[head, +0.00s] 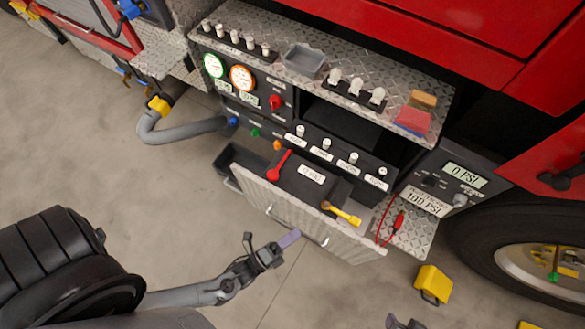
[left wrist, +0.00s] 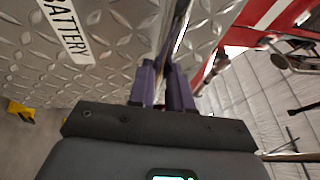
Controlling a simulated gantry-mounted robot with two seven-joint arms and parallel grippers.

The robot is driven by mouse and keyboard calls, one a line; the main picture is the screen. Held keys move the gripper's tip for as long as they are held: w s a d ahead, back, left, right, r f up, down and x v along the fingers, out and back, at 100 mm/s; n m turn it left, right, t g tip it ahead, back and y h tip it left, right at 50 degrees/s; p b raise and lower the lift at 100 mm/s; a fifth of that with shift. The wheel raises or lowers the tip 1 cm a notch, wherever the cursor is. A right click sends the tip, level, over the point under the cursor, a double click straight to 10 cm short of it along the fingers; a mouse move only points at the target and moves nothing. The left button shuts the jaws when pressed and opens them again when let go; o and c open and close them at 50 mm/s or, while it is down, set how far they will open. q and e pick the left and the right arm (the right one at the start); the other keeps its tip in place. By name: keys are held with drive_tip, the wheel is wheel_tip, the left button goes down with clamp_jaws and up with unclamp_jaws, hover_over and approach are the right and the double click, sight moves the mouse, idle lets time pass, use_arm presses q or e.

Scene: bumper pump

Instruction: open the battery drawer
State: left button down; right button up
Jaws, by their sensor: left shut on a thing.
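The battery drawer (head: 340,236) is a diamond-plate drawer low in the truck's pump panel, and it stands out from the panel. Inside it, a black battery (head: 300,188) shows with a red lever and a yellow lever on or beside it. My left gripper (head: 289,239) is at the bar handle (head: 322,241) on the drawer front. In the left wrist view, its purple fingers (left wrist: 165,85) are shut on the handle (left wrist: 182,32), beside the BATTERY label (left wrist: 62,28). The fingertips' contact is partly hidden. Part of my right gripper (head: 405,322) shows at the bottom edge, cut off.
The pump panel with gauges (head: 242,77) and a shelf of small items stands behind the drawer. A grey hose (head: 185,131) is on the left. A yellow block (head: 433,284) lies on the floor by the wheel (head: 480,235). The floor in front is mostly clear.

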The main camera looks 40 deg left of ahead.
use_arm(q)
drive_tip(key=shift+w+r, duration=0.45)
drive_tip(key=shift+r, duration=0.05)
use_arm(e)
drive_tip(key=shift+w, duration=0.15)
use_arm(q)
drive_tip(key=c, duration=1.1)
unclamp_jaws()
drive_tip(key=shift+c, duration=0.2)
drive_tip(key=shift+o, duration=0.4)
drive_tip(key=shift+w+f, duration=0.1)
drive_tip(key=shift+f, duration=0.1)
use_arm(e)
drive_tip(key=shift+w, duration=0.15)
drive_tip(key=shift+a, duration=0.1)
use_arm(q)
drive_tip(key=v, duration=1.1)
drive_tip(key=shift+b, duration=0.3)
use_arm(e)
drive_tip(key=shift+f, duration=0.2)
